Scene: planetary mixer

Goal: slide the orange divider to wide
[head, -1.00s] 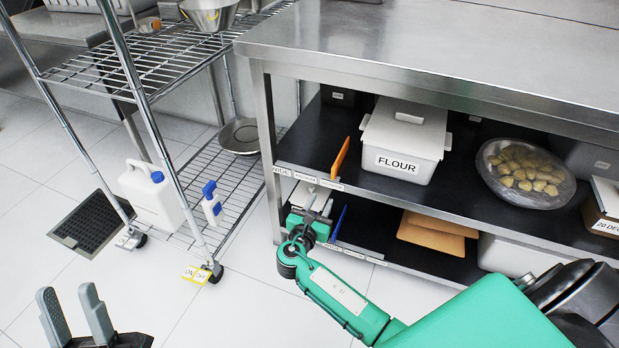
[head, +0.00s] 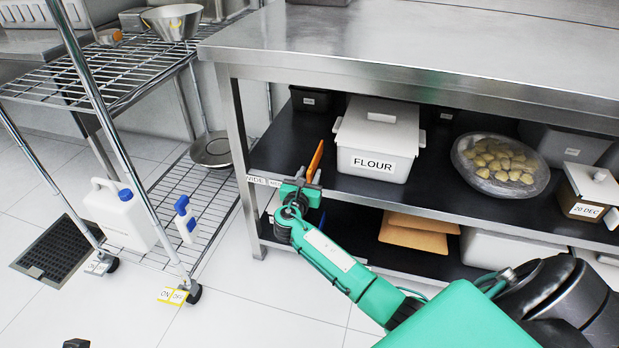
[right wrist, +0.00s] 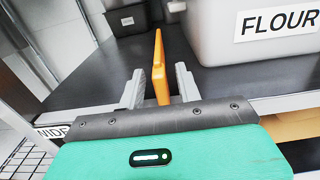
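The orange divider (head: 315,162) stands upright on the upper shelf of the steel table, left of the flour bin. My right gripper (head: 307,183) is at the shelf's front edge by the divider. In the right wrist view, its two fingers (right wrist: 160,88) are open, one on each side of the orange divider (right wrist: 158,68), with gaps visible on both sides. The WIDE label (head: 256,180) is on the shelf edge left of the gripper; it also shows in the right wrist view (right wrist: 50,131). My arm hides labels further right. Only a dark tip of my left gripper (head: 75,343) shows.
The white FLOUR bin (head: 375,150) stands right of the divider, and a bowl of dough pieces (head: 500,165) further right. The table's leg (head: 238,150) is close on the left. A wire rack (head: 185,195) stands beyond it. The shelf between leg and divider looks clear.

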